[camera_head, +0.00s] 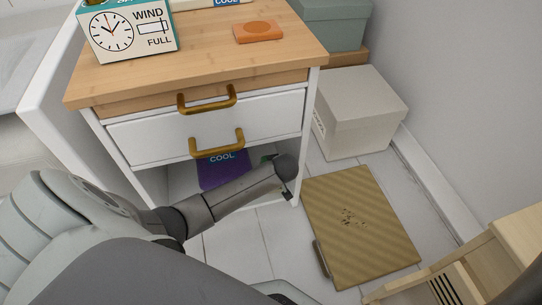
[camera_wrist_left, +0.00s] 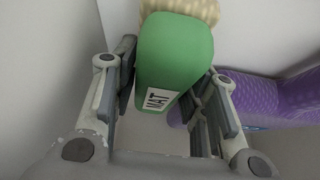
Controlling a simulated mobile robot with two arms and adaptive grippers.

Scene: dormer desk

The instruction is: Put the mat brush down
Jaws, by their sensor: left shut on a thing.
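The mat brush shows in the left wrist view as a green block (camera_wrist_left: 175,55) with a MAT label and pale bristles at its far end. My left gripper (camera_wrist_left: 168,88) has a finger on each side of it and is shut on it. In the head view my left gripper (camera_head: 283,181) is at the open lower shelf under the drawers, near its right front leg. There the brush is almost wholly hidden; only a sliver of green shows. My right gripper is not in view.
A purple COOL item (camera_head: 222,170) stands in the lower shelf, close to the brush; it also shows in the wrist view (camera_wrist_left: 250,95). A tan mat (camera_head: 345,205) with dark crumbs lies on the floor right of the drawer unit (camera_head: 240,120). A white box (camera_head: 360,115) stands behind it.

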